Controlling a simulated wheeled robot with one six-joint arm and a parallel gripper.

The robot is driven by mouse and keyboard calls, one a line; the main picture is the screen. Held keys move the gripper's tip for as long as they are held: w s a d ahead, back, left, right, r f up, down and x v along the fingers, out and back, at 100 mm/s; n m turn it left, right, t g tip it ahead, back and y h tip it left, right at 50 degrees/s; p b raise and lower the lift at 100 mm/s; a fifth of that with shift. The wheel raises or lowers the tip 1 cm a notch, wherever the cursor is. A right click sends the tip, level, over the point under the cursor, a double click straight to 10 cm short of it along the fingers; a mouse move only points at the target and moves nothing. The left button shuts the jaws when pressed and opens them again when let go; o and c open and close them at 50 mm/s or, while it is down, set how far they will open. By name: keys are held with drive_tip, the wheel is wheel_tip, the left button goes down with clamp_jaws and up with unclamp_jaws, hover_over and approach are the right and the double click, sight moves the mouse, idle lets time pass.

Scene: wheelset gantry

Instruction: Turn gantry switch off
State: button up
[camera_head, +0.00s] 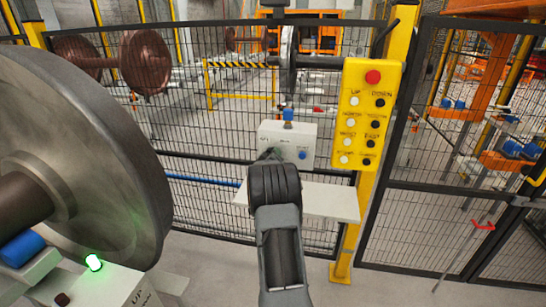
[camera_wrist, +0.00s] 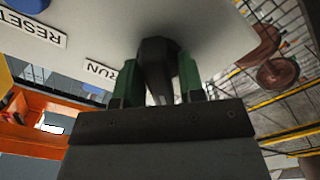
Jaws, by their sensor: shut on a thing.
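The gantry switch is a dark, faceted knob (camera_wrist: 155,62) on a pale control box (camera_wrist: 105,38), seen close in the wrist view. My gripper (camera_wrist: 160,78) has its two green fingers on either side of the knob and is shut on it. A "RUN" label is partly hidden behind the left finger, and a "RESET" label sits further left. In the head view the white control box (camera_head: 296,135) stands on a white shelf (camera_head: 325,203) before the fence. My arm hides much of the knob there, so its setting cannot be read.
A yellow button panel (camera_head: 370,115) with a red button is on a yellow post right of the box. A large steel wheel (camera_head: 100,150) fills the left. A box with a lit green button (camera_head: 93,262) is below it. Black mesh fence (camera_head: 215,120) runs behind.

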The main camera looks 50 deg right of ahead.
idle(0.3)
drive_tip(key=o, duration=0.7)
drive_tip(key=shift+c, duration=0.2)
drive_tip(key=shift+s+a, duration=0.1)
drive_tip(key=b+v, duration=0.2)
drive_tip(key=v, duration=1.1)
drive_tip(key=shift+a, duration=0.3)
drive_tip(key=shift+s+f, duration=0.1)
